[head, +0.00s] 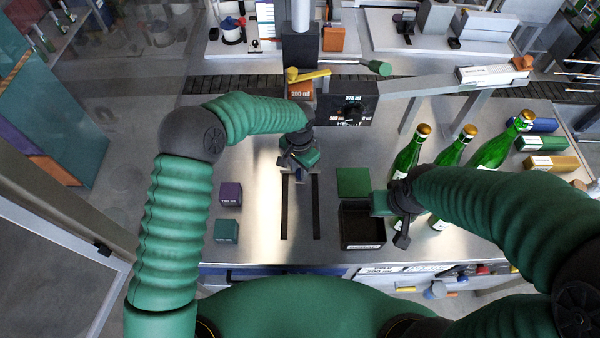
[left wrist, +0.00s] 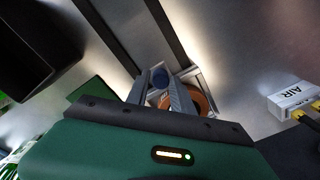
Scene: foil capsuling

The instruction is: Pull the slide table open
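The slide table's track shows in the head view as two dark parallel slots (head: 316,208) in the steel bench top. My left gripper (head: 299,171) is low over the far end of the slots and hides much of what is there. In the left wrist view, its two grey fingers (left wrist: 160,95) stand apart, with a blue round part (left wrist: 160,77) between or just beyond their tips. An orange ring-like part (left wrist: 198,102) in a pale frame lies beside them. Contact is unclear. My right gripper (head: 399,222) hangs beside a black open box, its fingers mostly hidden.
The black box (head: 362,243) and a green square (head: 353,182) lie right of the slots. Green bottles (head: 408,158) stand further right. A purple cube (head: 231,194) and a teal cube (head: 227,231) stand left. A dial unit (head: 347,104) rises behind.

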